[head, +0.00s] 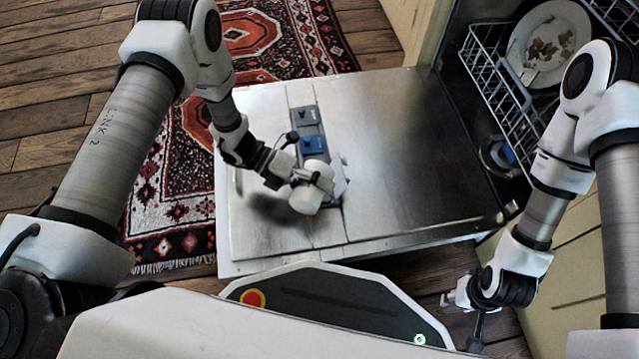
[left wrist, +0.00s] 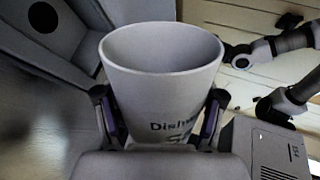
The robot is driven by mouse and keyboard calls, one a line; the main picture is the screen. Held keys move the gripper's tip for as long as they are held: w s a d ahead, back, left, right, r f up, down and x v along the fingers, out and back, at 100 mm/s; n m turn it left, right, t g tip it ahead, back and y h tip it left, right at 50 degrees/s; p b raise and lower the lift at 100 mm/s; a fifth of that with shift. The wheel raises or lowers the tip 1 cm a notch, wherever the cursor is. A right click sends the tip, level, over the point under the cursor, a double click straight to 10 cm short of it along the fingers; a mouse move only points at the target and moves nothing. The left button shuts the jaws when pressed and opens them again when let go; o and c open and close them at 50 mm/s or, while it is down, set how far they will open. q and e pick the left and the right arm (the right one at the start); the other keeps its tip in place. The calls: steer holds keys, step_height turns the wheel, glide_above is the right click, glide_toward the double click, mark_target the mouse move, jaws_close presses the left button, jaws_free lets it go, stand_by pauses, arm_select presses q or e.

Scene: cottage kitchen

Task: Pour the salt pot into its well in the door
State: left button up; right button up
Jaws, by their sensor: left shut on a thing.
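The white salt pot (head: 306,199) is in my left gripper (head: 298,180), just over the near end of the dispenser strip on the open dishwasher door (head: 400,150). In the left wrist view the pot (left wrist: 160,90) sits between both fingers, its wide mouth showing and part of a printed label, "Dishw", on its side. The pot looks tilted in the head view; its contents are not visible. The dispenser has a blue lid (head: 314,146). A dark round hole (left wrist: 43,17) shows in a grey panel in the left wrist view; the well is hidden in the head view. My right gripper (head: 462,299) hangs at the lower right, its fingers unclear.
The door lies flat, with bare steel on both sides of the strip. A white wire rack (head: 495,95) with a food-soiled plate (head: 548,42) is inside the dishwasher at upper right. A patterned rug (head: 170,200) lies on the wooden floor beyond the door's left edge.

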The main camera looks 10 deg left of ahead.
arm_select(q)
steer(key=shift+w+f+n, duration=0.1)
steer(key=shift+f+n, duration=0.1)
steer(key=shift+n, duration=0.1)
stand_by(0.4)
steer(key=shift+w+r+n+g, duration=0.45)
steer(key=shift+n+g, duration=0.25)
steer(key=shift+n, duration=0.2)
stand_by(2.9)
steer(key=shift+s+f+m+t, duration=0.25)
steer(key=shift+s+m+t, duration=0.4)
steer(key=shift+m, duration=0.35)
steer(key=shift+r+m, duration=0.15)
steer(key=shift+m, duration=0.15)
